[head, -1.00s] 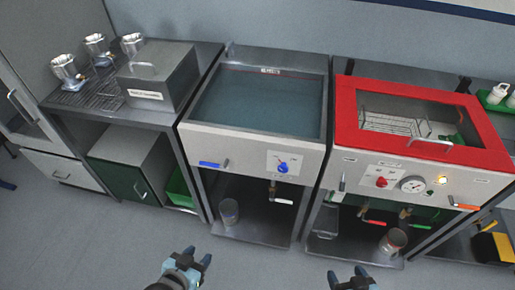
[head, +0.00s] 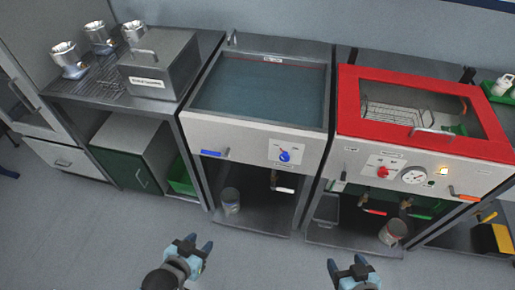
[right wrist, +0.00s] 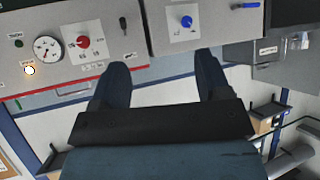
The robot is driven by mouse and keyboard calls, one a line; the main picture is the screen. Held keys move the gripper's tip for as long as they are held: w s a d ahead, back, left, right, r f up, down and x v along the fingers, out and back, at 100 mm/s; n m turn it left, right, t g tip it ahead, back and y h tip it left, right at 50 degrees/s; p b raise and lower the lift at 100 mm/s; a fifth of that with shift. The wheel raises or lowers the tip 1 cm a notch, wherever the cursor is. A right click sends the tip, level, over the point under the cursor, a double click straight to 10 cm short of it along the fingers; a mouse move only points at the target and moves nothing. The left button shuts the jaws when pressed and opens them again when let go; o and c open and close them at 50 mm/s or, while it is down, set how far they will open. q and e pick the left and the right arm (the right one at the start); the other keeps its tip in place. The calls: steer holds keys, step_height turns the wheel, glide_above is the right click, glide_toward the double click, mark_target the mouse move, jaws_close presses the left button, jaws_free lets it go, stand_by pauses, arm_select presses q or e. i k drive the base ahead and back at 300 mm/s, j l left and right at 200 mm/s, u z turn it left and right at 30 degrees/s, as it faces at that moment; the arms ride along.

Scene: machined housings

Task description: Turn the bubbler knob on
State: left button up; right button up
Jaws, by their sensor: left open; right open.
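A blue knob (head: 284,156) sits on a white plate on the front panel of the open water tank (head: 265,128). It also shows in the right wrist view (right wrist: 186,21). A red knob (head: 382,171) sits on the panel of the red-lidded unit beside a round gauge (head: 414,175); it shows in the right wrist view (right wrist: 83,42) too. The labels are too small to read. My left gripper (head: 190,244) is open and empty, low in front of the tank. My right gripper (head: 347,264) is open and empty, in front of the red-lidded unit. Neither touches a knob.
A blue handle (head: 213,153) is on the tank's panel, left of the blue knob. Taps with white (head: 284,189), red (head: 374,211) and green handles hang below the panels. A grey box (head: 160,70) and metal cups stand at the left. The floor before the units is clear.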

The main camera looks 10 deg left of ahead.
mark_target(284, 157)
steer(key=i+j, duration=0.15)
steer(key=j, duration=0.4)
steer(key=i+j+z, duration=0.15)
steer(key=j, duration=1)
steer(key=i+j+z, duration=0.15)
steer(key=j, duration=0.45)
